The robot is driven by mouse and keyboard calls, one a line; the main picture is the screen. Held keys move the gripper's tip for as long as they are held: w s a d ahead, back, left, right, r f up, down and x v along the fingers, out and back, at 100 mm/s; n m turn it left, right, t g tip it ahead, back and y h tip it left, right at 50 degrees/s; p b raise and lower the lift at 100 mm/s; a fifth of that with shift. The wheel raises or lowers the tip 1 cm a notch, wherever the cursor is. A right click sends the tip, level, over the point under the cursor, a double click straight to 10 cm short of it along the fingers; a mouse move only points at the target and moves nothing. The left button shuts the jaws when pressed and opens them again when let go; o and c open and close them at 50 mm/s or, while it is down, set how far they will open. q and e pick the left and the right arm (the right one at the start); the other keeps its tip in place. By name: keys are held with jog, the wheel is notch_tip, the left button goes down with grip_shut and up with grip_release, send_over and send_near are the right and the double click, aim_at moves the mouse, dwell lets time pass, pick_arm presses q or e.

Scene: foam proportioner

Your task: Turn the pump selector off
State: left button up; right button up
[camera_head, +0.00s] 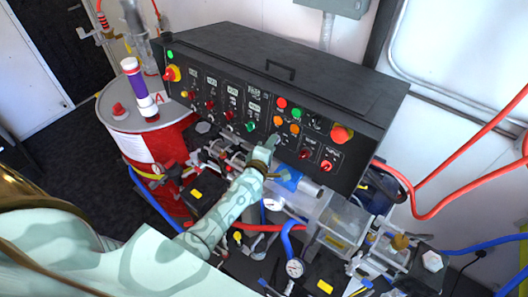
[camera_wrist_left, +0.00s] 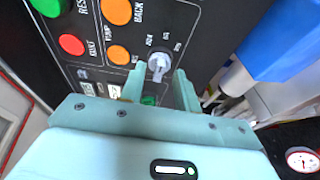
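The pump selector is a small grey-silver knob (camera_wrist_left: 158,65) on the black control panel (camera_head: 330,128), with small white labels around it, in the left wrist view. Its pointer direction is hard to read. In the head view my left gripper covers it. My left gripper (camera_head: 268,148) is at the lower middle of the panel face. In the wrist view my left gripper (camera_wrist_left: 159,82) is open, one finger on each side of the knob, with the knob at or just beyond the fingertips. I cannot tell whether they touch it. My right gripper is not in view.
Orange buttons (camera_wrist_left: 117,10) and a red button (camera_wrist_left: 71,44) sit close to the selector. Below are pipes, a gauge (camera_head: 294,268) and red hoses (camera_head: 455,190). A red drum (camera_head: 165,140) stands left.

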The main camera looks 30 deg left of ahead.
pick_arm(q)
jog(key=p+v, duration=0.1)
jog(key=v, duration=1.4)
jog(key=shift+s, duration=0.4)
jog(key=s+d+f+m+g+h+b, duration=0.15)
jog(key=s+f+m, duration=0.35)
jog(key=f, duration=0.5)
jog(key=s+d+f+m+g+h+b, duration=0.1)
jog(key=s+d+f+m+g+b, duration=0.2)
jog(key=f, duration=0.7)
jog(key=s+d+f+m+g+h+b, duration=0.1)
jog(key=s+f+m+g+b, duration=0.15)
jog(key=s+f+m, duration=0.55)
jog(key=s+a+f+m+g+b, duration=0.2)
jog(key=s+f+b, duration=0.3)
jog(key=f, duration=0.5)
jog(key=s+a+f+m+g+y+b, duration=0.1)
jog(key=s+a+f+m+g+b, duration=0.1)
jog(key=s+f+b, duration=0.4)
jog(key=s+a+f+m+g+b, duration=0.2)
jog(key=s+f+g+b, duration=0.2)
jog(key=s+f, duration=0.6)
notch_tip(320, 180, down, 6)
jog(key=shift+a+r+m+b, duration=0.1)
jog(key=shift+a+m+b, duration=0.15)
jog(key=shift+b, duration=1)
